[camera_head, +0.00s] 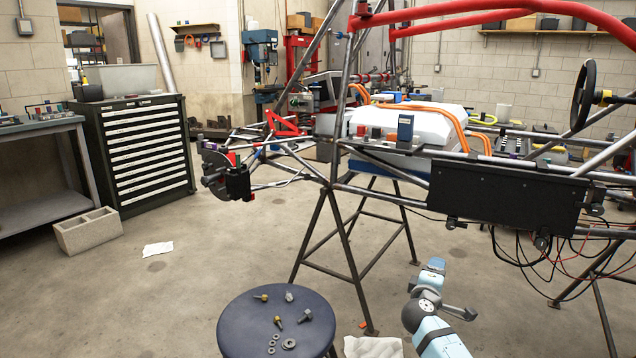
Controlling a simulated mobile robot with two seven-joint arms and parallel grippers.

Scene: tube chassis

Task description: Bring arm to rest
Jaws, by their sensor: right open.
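My right gripper (453,290) is at the lower middle right. Its light blue arm comes up from the bottom edge. Its jaws are open with nothing visible between them, and it is apart from everything around it. The tube chassis (335,150) stands behind and above it on dark trestle stands (345,240). A black box (500,195) is mounted on the chassis side, above and right of the gripper. My left gripper is not in view.
A dark blue stool (245,325) holds several bolts and washers, left of my right gripper. A white cloth (372,347) lies on the floor beside it. Loose wires (530,260) hang below the black box. The open floor at left holds a concrete block (88,231).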

